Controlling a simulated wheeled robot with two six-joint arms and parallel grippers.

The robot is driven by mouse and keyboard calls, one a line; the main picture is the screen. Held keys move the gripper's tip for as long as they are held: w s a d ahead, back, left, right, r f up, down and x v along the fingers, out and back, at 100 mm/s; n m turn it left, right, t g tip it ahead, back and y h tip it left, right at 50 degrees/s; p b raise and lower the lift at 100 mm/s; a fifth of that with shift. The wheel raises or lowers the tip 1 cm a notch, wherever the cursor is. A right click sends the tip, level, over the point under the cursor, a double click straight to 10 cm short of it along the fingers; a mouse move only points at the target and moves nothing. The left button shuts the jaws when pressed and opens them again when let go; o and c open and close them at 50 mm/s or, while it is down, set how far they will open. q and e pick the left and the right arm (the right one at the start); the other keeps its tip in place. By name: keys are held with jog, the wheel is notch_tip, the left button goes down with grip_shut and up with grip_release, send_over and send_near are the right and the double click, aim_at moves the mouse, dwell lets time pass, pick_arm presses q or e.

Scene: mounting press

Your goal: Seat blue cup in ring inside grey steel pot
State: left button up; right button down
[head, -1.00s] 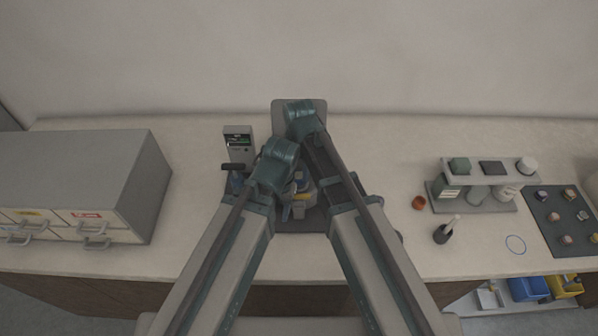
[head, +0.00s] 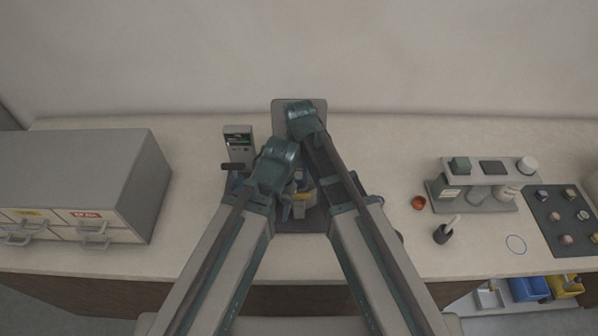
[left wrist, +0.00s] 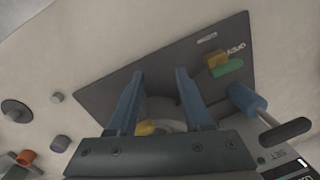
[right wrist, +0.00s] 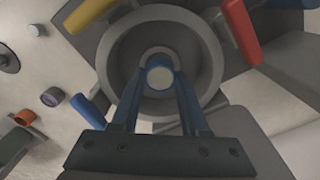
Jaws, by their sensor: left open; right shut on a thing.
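The blue cup (right wrist: 159,77) is gripped between the fingertips of my right gripper (right wrist: 159,84), seen from above in the right wrist view. It is over or inside the round grey steel pot (right wrist: 207,60), near its middle. A grey ring shape (right wrist: 158,51) shows around the cup; I cannot tell whether the cup rests in it. My left gripper (left wrist: 160,76) is open and empty above the dark base plate (left wrist: 108,92), with a grey round part and a yellow piece partly hidden behind its palm. In the head view my arms hide most of the pot.
Red (right wrist: 237,22), yellow and blue handles stick out around the pot. A control box (head: 239,145) stands at the left of the press, with a grey drawer cabinet (head: 148,190) beyond. An orange cup (head: 419,203), mortar and small rack (head: 476,202) stand right.

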pick_arm(q)
jog(key=shift+f+b, duration=0.9)
jog(key=shift+f, duration=0.05)
pick_arm(e)
jog(key=shift+f, duration=0.95)
dwell(0.4)
jog(key=shift+c, duration=1.6)
grip_release()
jog(key=shift+o, duration=0.2)
jog(key=shift+o, duration=1)
pick_arm(q)
jog(key=shift+r, duration=0.15)
pick_arm(e)
jog(key=shift+r, duration=0.2)
jog(key=shift+r+p, duration=3.4)
jog(key=shift+p, duration=0.15)
pick_arm(q)
notch_tip(320, 180, up, 7)
